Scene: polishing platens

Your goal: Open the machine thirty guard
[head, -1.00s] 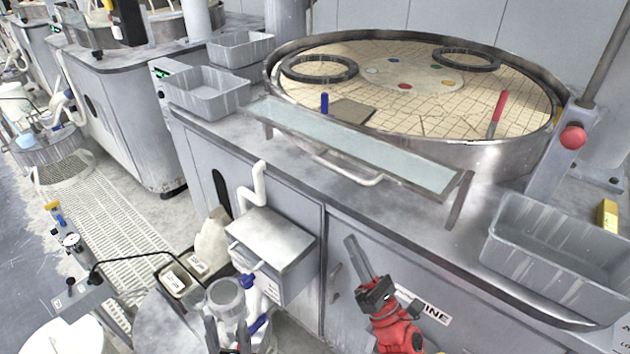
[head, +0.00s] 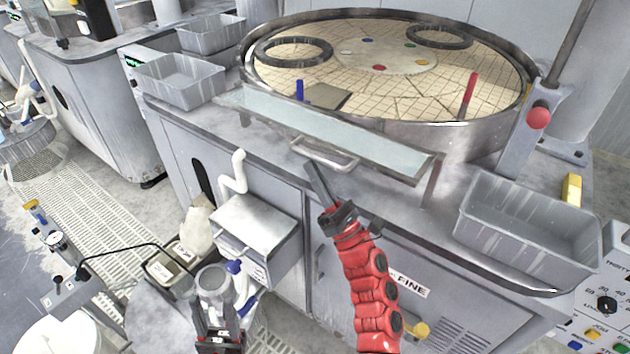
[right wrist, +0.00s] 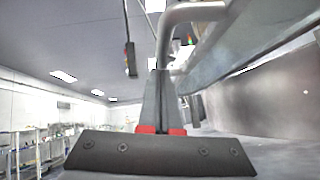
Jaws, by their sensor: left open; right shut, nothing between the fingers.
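The guard (head: 345,131) is a long, clear panel in a metal frame along the front of the round polishing platen (head: 390,75). Its pale bar handle (head: 328,158) sticks out from the front edge; it also shows in the right wrist view (right wrist: 185,12). My right gripper (head: 309,166) is shut and empty, its fingertips close to the left part of the handle. In the wrist view the shut fingers (right wrist: 158,78) lie just beside the bar; I cannot tell whether they touch. My left gripper (head: 217,318) is open at the bottom, far below the guard.
Grey bins stand at the back left (head: 180,80) and on the right (head: 530,225) of the worktop. A red knob (head: 538,118) sits on the right post. A small metal box (head: 257,225) juts from the cabinet front. A control panel (head: 605,305) is at the lower right.

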